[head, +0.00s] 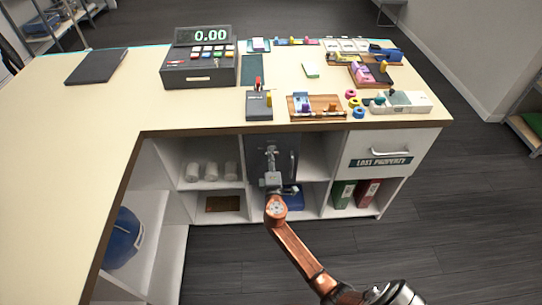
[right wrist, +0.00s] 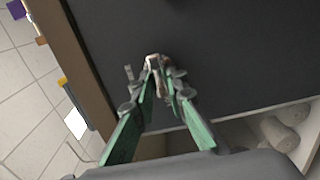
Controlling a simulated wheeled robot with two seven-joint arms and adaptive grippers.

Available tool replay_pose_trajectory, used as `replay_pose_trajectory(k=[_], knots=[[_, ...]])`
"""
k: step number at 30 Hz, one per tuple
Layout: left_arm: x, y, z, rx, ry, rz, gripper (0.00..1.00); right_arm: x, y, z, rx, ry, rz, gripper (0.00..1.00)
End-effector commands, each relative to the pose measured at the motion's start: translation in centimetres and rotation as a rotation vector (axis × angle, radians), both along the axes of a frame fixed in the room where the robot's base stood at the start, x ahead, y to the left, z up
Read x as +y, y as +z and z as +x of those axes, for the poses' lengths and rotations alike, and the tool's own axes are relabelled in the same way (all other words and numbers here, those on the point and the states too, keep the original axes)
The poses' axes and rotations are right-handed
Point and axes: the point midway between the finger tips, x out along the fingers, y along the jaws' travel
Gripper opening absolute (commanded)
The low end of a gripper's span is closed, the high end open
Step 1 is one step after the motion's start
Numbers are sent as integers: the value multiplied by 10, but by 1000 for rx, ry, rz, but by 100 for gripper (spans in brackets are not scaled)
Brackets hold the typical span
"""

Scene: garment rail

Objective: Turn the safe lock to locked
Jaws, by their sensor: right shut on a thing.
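The safe (head: 288,163) is a dark grey box in the upper middle compartment under the counter. Its flat dark door (right wrist: 235,70) fills much of the right wrist view. My right gripper (head: 271,152) reaches up in front of the door. In the right wrist view, its green-sided fingers (right wrist: 160,75) are shut on a small silver and copper-coloured piece, the safe lock (right wrist: 153,62), at the door's face. The fingers hide most of the lock, so I cannot tell which way it is turned. My left gripper is not in view.
The counter (head: 80,120) overhangs the shelves. White rolls (head: 210,171) stand left of the safe. A blue item (head: 295,198) lies below it. Right of it are a "Lost Property" drawer (head: 388,153) and green and red binders (head: 343,192). The floor in front is clear.

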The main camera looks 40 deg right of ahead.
Motion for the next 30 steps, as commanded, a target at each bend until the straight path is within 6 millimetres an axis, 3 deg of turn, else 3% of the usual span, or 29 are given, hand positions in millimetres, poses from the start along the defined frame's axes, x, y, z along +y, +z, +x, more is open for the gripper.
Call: replay_pose_trajectory(k=[2, 3, 11, 22, 30], knots=[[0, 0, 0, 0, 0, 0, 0, 0, -1, 0, 2, 1, -2, 0], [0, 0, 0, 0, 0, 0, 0, 0, -1, 0, 2, 1, -1, 14], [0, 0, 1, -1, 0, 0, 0, 0, -1, 0, 1, 0, 0, 30], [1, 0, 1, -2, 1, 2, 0, 4, -2, -7, 2, 1, 1, 30], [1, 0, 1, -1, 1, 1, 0, 30, -2, -50, 2, 0, 4, 30]])
